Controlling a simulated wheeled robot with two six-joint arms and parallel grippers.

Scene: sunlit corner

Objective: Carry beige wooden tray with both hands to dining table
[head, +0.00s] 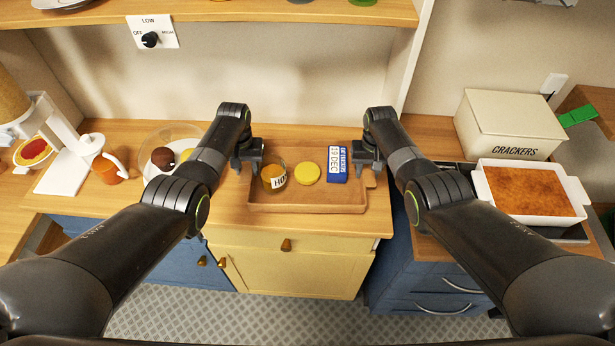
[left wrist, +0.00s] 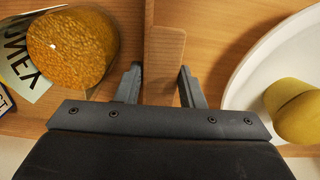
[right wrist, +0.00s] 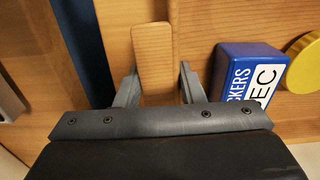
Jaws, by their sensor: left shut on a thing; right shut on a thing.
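The beige wooden tray (head: 306,207) sits on the wooden counter, above the yellow cabinet. It holds a honey jar (head: 273,178), a yellow round thing (head: 307,173) and a blue box with a date label (head: 338,163). My left gripper (head: 247,163) is shut on the tray's left handle, which shows between its fingers in the left wrist view (left wrist: 163,60). My right gripper (head: 367,163) is shut on the tray's right handle, seen between its fingers in the right wrist view (right wrist: 153,55). No dining table can be made out.
A clear bowl (head: 152,150) with round items stands left of the tray, near an orange mug (head: 108,169). At right are a crackers box (head: 507,125) and a white baking dish (head: 530,192). A shelf (head: 260,12) hangs above the counter.

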